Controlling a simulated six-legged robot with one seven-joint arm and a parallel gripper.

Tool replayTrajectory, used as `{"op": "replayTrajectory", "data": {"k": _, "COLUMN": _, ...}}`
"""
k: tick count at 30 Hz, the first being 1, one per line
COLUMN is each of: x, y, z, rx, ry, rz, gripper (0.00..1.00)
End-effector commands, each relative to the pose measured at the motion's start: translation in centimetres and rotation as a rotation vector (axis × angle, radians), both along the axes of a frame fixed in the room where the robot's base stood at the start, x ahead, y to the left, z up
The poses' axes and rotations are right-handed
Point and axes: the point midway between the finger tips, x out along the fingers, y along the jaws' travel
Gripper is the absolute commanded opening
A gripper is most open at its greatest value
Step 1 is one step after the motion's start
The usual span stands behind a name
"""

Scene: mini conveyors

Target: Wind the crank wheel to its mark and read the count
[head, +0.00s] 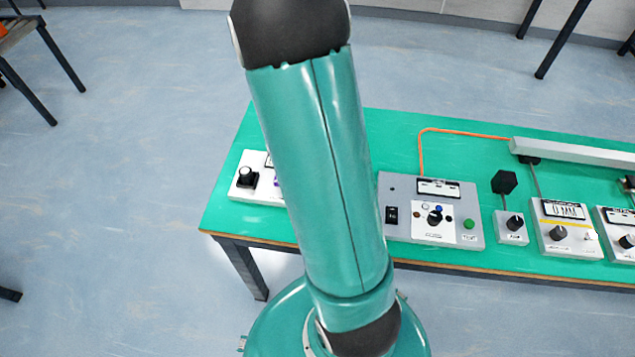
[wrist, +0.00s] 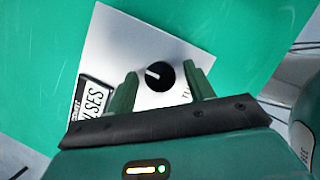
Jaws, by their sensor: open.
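In the wrist view, a round black knob (wrist: 160,76) with a white pointer line sits on a white panel (wrist: 118,48). It is the only wheel-like part there. My gripper (wrist: 164,76) is open, its two green fingers on either side of the knob. I cannot tell whether they touch it. A display (wrist: 92,98) on the panel's left is partly hidden by my gripper; its lettering ends in "LSES" and no count is readable. In the head view, a white unit (head: 258,190) with a black knob (head: 245,177) is partly hidden by my arm. My gripper is not visible there.
The green table (head: 385,130) carries a grey control box (head: 455,196), a small knob box (head: 511,226) and a box with a display (head: 565,232) to the right. An orange cable (head: 421,150) runs to a long pale bar (head: 570,151).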

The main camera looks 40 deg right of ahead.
Motion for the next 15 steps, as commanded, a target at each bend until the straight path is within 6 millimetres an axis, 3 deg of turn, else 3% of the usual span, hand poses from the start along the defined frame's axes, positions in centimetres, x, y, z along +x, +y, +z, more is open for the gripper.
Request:
{"op": "replayTrajectory", "data": {"k": 8, "x": 0.2, "y": 0.6, "z": 1.6, "rx": -0.001, "ry": -0.004, "rz": -0.002, "gripper": 0.53}}
{"op": "replayTrajectory", "data": {"k": 15, "x": 0.7, "y": 2.2, "z": 5.8, "rx": -0.001, "ry": -0.007, "rz": 0.0, "gripper": 0.53}}
